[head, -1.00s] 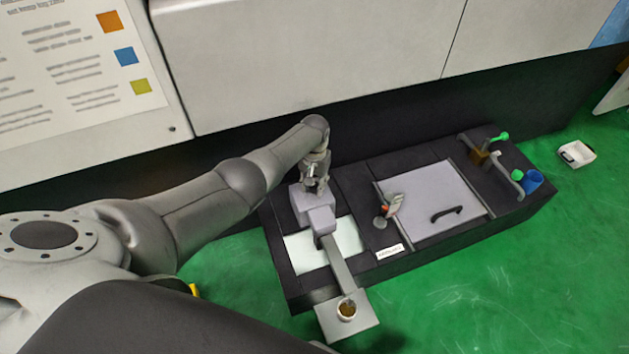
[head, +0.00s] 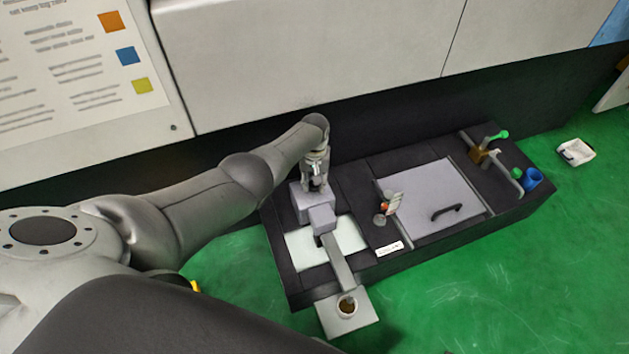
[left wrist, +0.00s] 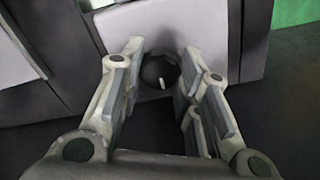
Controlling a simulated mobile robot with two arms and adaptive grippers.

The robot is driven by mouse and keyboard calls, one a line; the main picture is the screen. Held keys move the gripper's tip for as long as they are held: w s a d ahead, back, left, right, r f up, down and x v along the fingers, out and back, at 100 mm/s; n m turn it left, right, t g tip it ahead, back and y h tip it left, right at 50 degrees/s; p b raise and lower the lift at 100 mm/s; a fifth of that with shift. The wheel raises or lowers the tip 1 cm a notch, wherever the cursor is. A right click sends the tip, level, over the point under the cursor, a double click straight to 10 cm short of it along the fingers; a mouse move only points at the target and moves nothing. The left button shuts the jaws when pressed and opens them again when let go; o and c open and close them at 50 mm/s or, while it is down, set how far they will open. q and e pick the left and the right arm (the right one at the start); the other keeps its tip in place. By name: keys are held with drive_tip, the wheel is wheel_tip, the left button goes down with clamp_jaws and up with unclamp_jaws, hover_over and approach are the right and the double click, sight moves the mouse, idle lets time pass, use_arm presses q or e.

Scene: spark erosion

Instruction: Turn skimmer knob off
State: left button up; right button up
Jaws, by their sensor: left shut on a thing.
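The skimmer is a pale lavender-grey unit (head: 300,205) on the black tank top, with an arm reaching out to the front. My left gripper (head: 317,188) points down at the back of this unit. In the left wrist view, a dark round knob (left wrist: 158,68) with a short white mark sits between the fingertips of my left gripper (left wrist: 160,72). The fingers are shut on the knob from both sides. In the head view the gripper hides the knob. My right gripper does not show.
A grey lid (head: 425,200) with a black handle lies right of the skimmer, with a small red-and-white item (head: 391,204) at its left edge. The machine wall rises behind.

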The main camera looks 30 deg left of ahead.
use_arm(q)
drive_tip(key=o, duration=1)
drive_tip(key=shift+r, duration=0.1)
wheel_tip(320, 180, up, 12)
drive_tip(key=shift+f, duration=0.1)
idle(0.5)
